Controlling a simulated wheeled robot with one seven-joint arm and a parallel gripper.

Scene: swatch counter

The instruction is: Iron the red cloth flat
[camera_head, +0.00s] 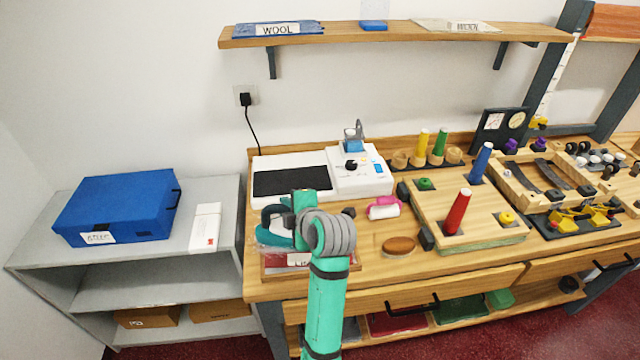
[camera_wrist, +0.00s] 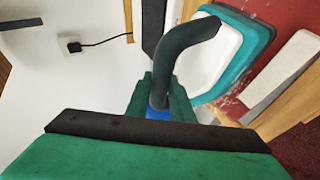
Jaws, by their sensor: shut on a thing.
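My gripper (camera_head: 297,218) is at the front left of the wooden counter, shut on the dark handle (camera_wrist: 180,55) of a teal and white iron (camera_wrist: 228,50). In the head view the iron (camera_head: 268,236) is partly hidden behind my gripper and arm. The red cloth (camera_head: 283,261) shows as a narrow strip below the iron, with a white label lettered "LI…" in front. In the wrist view a red area (camera_wrist: 285,22) lies beside the iron. Most of the cloth is hidden, so I cannot tell how flat it is or whether the iron touches it.
A white machine with a black panel (camera_head: 290,181) stands behind the iron. A pink and white roller (camera_head: 383,208) and a brown oval brush (camera_head: 399,246) lie to the right. A wooden block with red and blue spools (camera_head: 475,238) stands farther right. A grey shelf holds a blue box (camera_head: 120,205).

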